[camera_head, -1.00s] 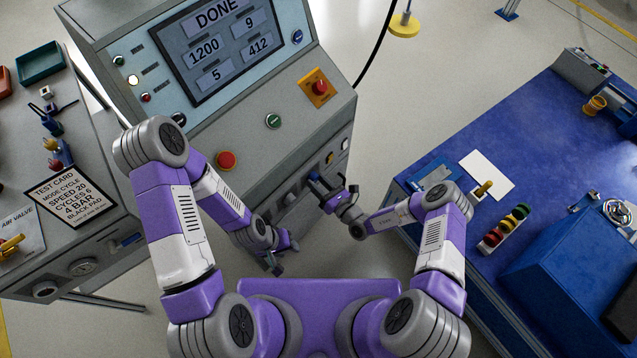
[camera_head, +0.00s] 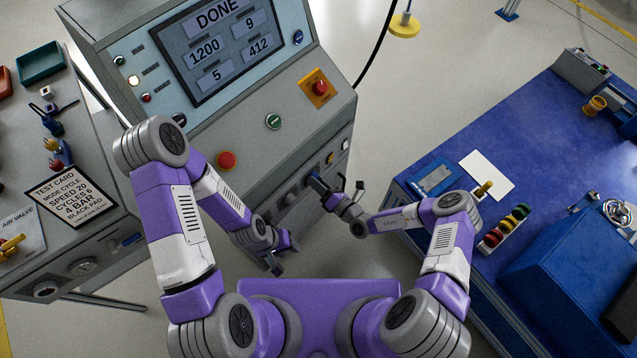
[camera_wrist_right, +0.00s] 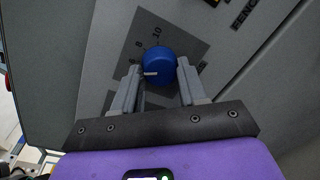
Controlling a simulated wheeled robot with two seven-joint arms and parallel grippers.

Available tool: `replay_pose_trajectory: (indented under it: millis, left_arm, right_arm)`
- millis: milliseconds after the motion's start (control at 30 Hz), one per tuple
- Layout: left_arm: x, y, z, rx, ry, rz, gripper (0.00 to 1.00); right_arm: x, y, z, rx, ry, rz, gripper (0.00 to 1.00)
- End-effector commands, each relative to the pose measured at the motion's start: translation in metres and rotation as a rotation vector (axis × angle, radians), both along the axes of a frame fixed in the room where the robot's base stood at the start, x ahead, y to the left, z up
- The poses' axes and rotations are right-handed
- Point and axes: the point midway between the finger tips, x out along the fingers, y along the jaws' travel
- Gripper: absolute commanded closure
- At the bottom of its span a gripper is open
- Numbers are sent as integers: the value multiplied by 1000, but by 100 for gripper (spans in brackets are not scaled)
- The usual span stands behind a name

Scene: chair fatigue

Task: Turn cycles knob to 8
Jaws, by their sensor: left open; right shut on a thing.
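The blue cycles knob (camera_wrist_right: 159,66) sits on a dark dial plate (camera_wrist_right: 190,41) in the right wrist view. Its white mark points left, below the printed 8; the 10 is further round near the top. Other dial figures are partly hidden by the fingers. My right gripper (camera_wrist_right: 158,82) is shut on the knob, one finger on each side.
The machine's screen (camera_head: 220,46) reads DONE, 1200, 9, 5 and 412. A red button (camera_head: 226,160), a green button (camera_head: 273,121) and a red stop button (camera_head: 319,88) are above the knob row. A test card (camera_head: 71,196) lies left; a blue bench (camera_head: 450,150) stands right.

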Motion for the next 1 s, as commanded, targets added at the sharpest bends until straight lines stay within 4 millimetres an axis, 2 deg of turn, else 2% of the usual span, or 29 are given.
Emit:
replay_pose_trajectory:
  millis: [600, 1000]
  left_arm:
    - [0, 0, -7, 0, 0, 0, 57]
    - [0, 0, -13, 0, 0, 0, 57]
  right_arm:
    - [0, -1, 1, 375, 418, 0, 89]
    - [1, -1, 2, 514, 573, 0, 89]
